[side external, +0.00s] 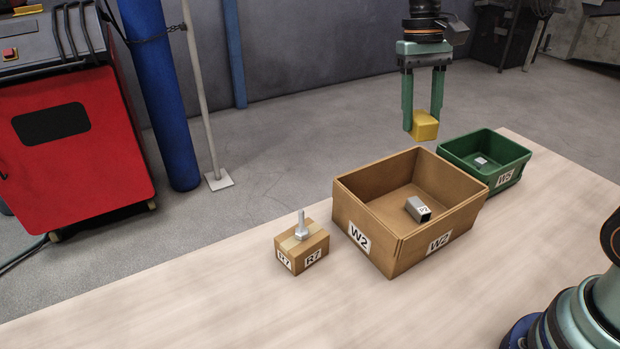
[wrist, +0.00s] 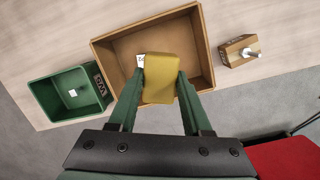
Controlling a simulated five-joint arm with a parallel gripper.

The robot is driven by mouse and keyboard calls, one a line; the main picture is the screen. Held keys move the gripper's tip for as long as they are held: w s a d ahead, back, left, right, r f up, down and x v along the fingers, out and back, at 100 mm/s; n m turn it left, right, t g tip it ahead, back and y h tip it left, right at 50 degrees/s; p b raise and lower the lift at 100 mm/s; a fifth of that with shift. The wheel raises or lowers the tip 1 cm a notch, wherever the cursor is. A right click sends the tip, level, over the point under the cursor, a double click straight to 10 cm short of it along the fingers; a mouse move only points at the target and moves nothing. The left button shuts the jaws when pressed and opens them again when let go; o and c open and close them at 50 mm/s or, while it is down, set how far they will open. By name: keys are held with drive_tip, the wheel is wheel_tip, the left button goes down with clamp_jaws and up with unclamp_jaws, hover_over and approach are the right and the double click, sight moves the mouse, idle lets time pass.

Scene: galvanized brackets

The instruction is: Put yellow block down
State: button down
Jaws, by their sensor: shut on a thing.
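The yellow block (side external: 424,126) is held between the green fingers of my gripper (side external: 422,122). In the wrist view the yellow block (wrist: 159,78) sits between the two fingertips (wrist: 160,80), and it covers part of the cardboard box behind it. My gripper is shut on the block. In the side view it hangs in the air above and behind the open cardboard box marked W2 (side external: 365,218), near the green bin marked W5 (side external: 512,172).
The W2 box holds a grey metal piece (side external: 418,209). The green bin holds a small grey piece (side external: 481,161). A small closed carton marked R7 (side external: 313,245) stands left of W2 with a metal bolt-like part (side external: 301,225) upright on it. The table front (side external: 200,310) is clear.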

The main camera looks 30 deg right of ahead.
sight(423, 116)
drive_tip(key=r, duration=0.1)
drive_tip(key=r+n, duration=0.1)
drive_tip(key=r, duration=0.1)
drive_tip(key=shift+w+r, duration=0.2)
drive_tip(key=shift+r, duration=0.05)
drive_tip(key=s+f+n, duration=0.3)
drive_tip(key=s+f, duration=0.2)
drive_tip(key=f, duration=0.5)
drive_tip(key=shift+f, duration=0.4)
drive_tip(key=w+a+r+n+h, duration=0.1)
drive_tip(key=w+a+n, duration=0.15)
drive_tip(key=a, duration=0.85)
drive_tip(key=w+a+r+n, duration=0.1)
drive_tip(key=a+n, duration=0.3)
drive_tip(key=a, duration=0.7)
drive_tip(key=s+a+n+t, duration=0.15)
drive_tip(key=s+a, duration=0.35)
drive_tip(key=a, duration=0.5)
drive_tip(key=s+a+n, duration=0.3)
drive_tip(key=s+a, duration=0.1)
drive_tip(key=a, duration=0.5)
drive_tip(key=f, duration=1.9)
drive_tip(key=shift+a, duration=0.25)
drive_tip(key=shift+f, duration=0.15)
